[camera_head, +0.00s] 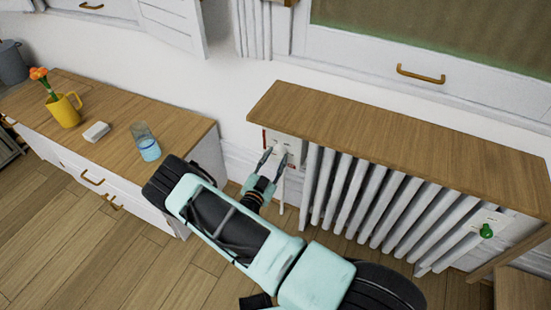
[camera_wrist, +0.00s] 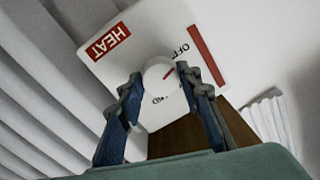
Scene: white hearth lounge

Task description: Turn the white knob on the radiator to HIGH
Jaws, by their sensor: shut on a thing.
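The white knob (camera_wrist: 155,73) is round, with a red pointer mark on its face. It sits on a white control plate (camera_wrist: 140,35) with a red HEAT label, a red strip and the word OFF. The red mark points to the upper right in the wrist view, roughly towards OFF. More lettering below the knob is partly hidden; HIGH cannot be read. My gripper (camera_wrist: 159,80) is shut on the knob, one finger on each side. In the head view my gripper (camera_head: 276,156) reaches the plate (camera_head: 292,146) at the left end of the white radiator (camera_head: 365,200).
A wooden shelf (camera_head: 400,140) overhangs the radiator and plate. A green knob (camera_head: 486,231) is at the radiator's right end. The cabinet (camera_head: 110,100) at left holds a glass (camera_head: 147,143), a white block (camera_head: 96,131) and a yellow jug (camera_head: 65,110). Open floor lies at lower left.

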